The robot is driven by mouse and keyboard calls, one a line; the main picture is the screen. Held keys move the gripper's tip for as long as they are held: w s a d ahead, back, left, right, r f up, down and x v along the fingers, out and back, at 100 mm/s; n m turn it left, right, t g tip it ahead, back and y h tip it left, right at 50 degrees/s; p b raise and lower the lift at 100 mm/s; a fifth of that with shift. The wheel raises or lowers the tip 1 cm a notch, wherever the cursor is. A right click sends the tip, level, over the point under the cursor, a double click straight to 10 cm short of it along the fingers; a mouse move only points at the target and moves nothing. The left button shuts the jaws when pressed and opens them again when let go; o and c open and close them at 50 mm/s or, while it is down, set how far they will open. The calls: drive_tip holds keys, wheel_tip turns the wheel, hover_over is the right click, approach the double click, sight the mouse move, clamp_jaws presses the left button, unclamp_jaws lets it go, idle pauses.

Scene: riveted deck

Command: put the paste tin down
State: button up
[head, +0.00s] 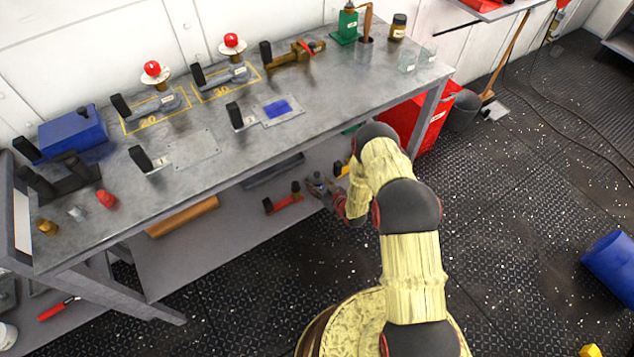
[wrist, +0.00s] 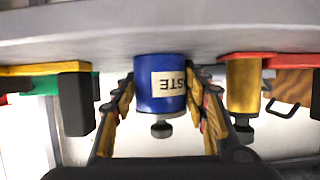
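The paste tin (wrist: 160,84) is a blue cylinder with a cream label reading "PASTE" upside down and a grey knob (wrist: 162,129) on its lid end. The wrist view is inverted, so the tin's base is at the top, against or very close to the grey lower shelf (wrist: 150,32); I cannot tell if it touches. My gripper (wrist: 160,82) has a finger against each side of the tin, closed on it. In the head view my gripper (head: 322,188) reaches into the lower shelf below the bench, and the tin is hard to make out there.
A brown block (head: 183,216) lies farther left. The benchtop (head: 215,118) overhangs the shelf.

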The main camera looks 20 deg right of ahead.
drive_tip(key=o, duration=0.5)
drive_tip(key=shift+c, duration=0.2)
drive_tip(key=shift+r, duration=0.25)
drive_tip(key=p+v, duration=0.4)
drive_tip(key=v, duration=0.8)
